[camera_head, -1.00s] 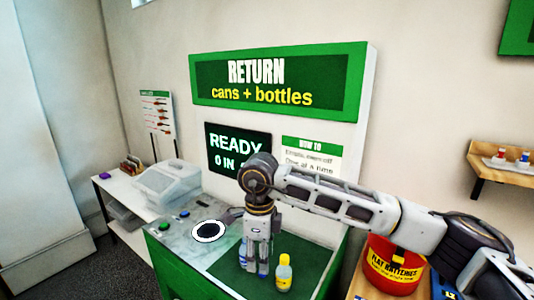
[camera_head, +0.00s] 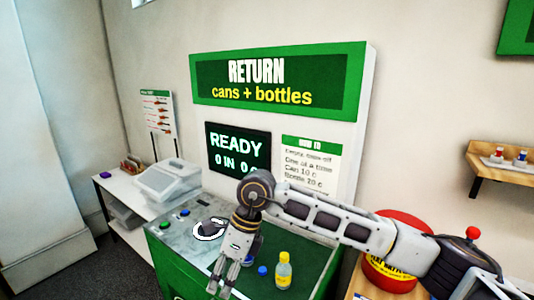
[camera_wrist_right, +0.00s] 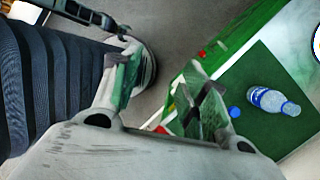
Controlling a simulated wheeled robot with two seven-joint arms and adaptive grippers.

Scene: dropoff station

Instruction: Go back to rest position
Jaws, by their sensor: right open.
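My right gripper (camera_head: 228,280) hangs low at the front edge of the return counter, its fingers pointing down and apart with nothing between them. In the right wrist view its fingers (camera_wrist_right: 160,88) are also spread and empty. A clear bottle with a yellow cap and label (camera_head: 283,271) stands on the green mat, right of the gripper. A bottle with a blue label (camera_wrist_right: 272,101) is on the mat in the wrist view, apart from the fingers. A small blue round thing (camera_head: 262,270) lies by the yellow-capped bottle and shows in the wrist view (camera_wrist_right: 234,112). My left gripper is not in view.
The return machine (camera_head: 320,245) has a ring-shaped opening (camera_head: 209,229) and a screen (camera_head: 238,150) reading READY. A red battery bin (camera_head: 390,274) stands at right behind my arm. Floor is free at lower left.

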